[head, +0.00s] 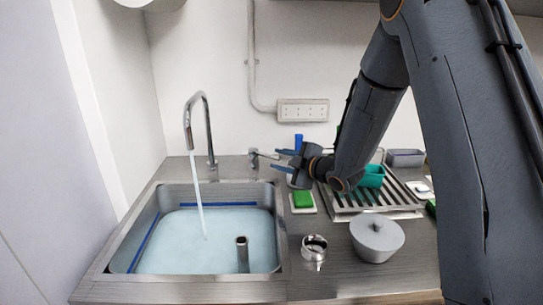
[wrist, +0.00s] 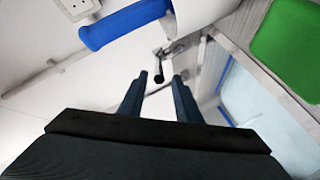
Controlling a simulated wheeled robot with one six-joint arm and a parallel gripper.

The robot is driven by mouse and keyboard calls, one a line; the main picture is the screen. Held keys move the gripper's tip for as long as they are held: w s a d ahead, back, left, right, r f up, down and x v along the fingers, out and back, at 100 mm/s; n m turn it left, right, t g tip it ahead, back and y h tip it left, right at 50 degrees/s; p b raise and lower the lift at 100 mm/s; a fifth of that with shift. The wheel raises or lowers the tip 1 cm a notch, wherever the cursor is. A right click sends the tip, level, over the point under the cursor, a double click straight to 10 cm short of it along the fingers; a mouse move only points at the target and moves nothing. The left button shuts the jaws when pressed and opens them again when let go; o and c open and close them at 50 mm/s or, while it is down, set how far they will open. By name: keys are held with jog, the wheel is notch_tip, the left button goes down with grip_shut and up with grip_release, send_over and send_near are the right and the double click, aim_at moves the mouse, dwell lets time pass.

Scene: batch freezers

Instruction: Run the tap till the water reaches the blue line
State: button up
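The curved metal tap (head: 209,130) is running; a stream (head: 197,190) falls into the steel sink (head: 282,225). Pale blue water (head: 205,240) stands in the sink, its surface close below the blue line (head: 220,204) on the back wall. The line also shows on the left wall. A standpipe (head: 242,252) rises out of the water. My gripper (head: 280,160) is open beside the tap lever (head: 254,156), right of the spout. In the wrist view, the lever's dark end (wrist: 159,76) appears between and beyond my open fingertips (wrist: 160,78); contact cannot be told.
A green sponge (head: 303,199) lies right of the sink, also in the wrist view (wrist: 290,45). A blue handle (wrist: 122,24) rests in a white cup (wrist: 203,10). A drain rack (head: 375,210), lidded grey pot (head: 377,238) and metal ring (head: 314,247) stand on the right counter.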

aim_at(262, 155)
jog(key=shift+m, duration=0.3)
jog(key=x, duration=0.2)
jog(key=p+x, duration=0.1)
jog(key=x, duration=0.2)
jog(key=p+x, duration=0.1)
jog(key=x, duration=0.1)
jog(key=shift+w+d+f, duration=0.15)
jog(key=shift+w+d, duration=0.15)
jog(key=shift+w, duration=0.1)
grip_shut()
